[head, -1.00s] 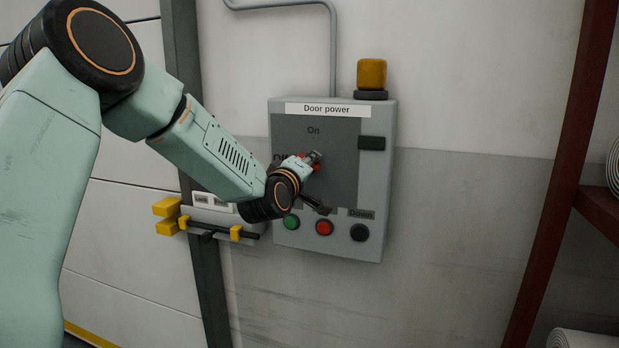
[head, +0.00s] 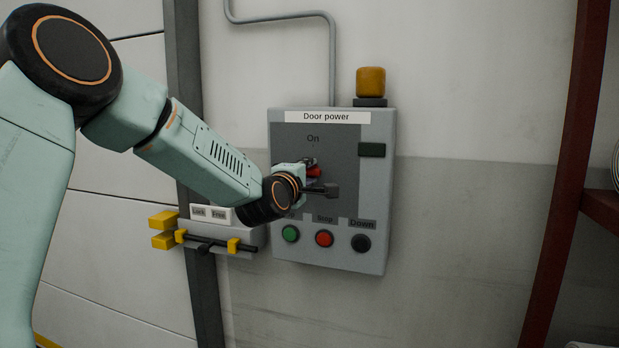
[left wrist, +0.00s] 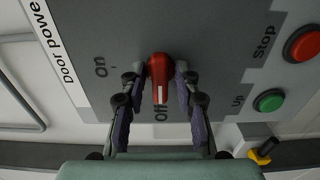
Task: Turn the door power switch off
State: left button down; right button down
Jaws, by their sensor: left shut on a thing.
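The door power switch is a red knob (head: 314,172) on the dark panel of a grey box (head: 382,215) labelled "Door power". In the left wrist view the red knob (left wrist: 160,72) has a white line that points at the word "Off". The word "On" is off to its side, and the line does not point there. My left gripper (head: 319,178) is shut on the knob, with one finger on each side; the left gripper also shows in the left wrist view (left wrist: 161,80). In the head view the gripper hides part of the knob and the "Off" label. My right gripper is not in view.
Below the switch are a green button (head: 290,233), a red button (head: 324,239) and a black button (head: 361,243). An amber lamp (head: 371,82) stands on top of the box. A yellow-ended latch (head: 215,244) is at the left. A dark red rack post (head: 566,180) stands at the right.

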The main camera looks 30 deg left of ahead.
pick_arm(q)
jog(key=shift+a+r, duration=0.1)
jog(key=shift+a, duration=0.05)
jog(key=c, duration=1.4)
grip_release()
jog(key=shift+o, duration=0.6)
jog(key=shift+s+a, duration=0.15)
jog(key=shift+s, duration=0.1)
jog(key=shift+d, duration=0.2)
jog(key=shift+s+d, duration=0.1)
jog(key=shift+s, duration=0.1)
jog(key=v, duration=0.6)
jog(key=shift+s, duration=0.45)
jog(key=shift+s, duration=0.15)
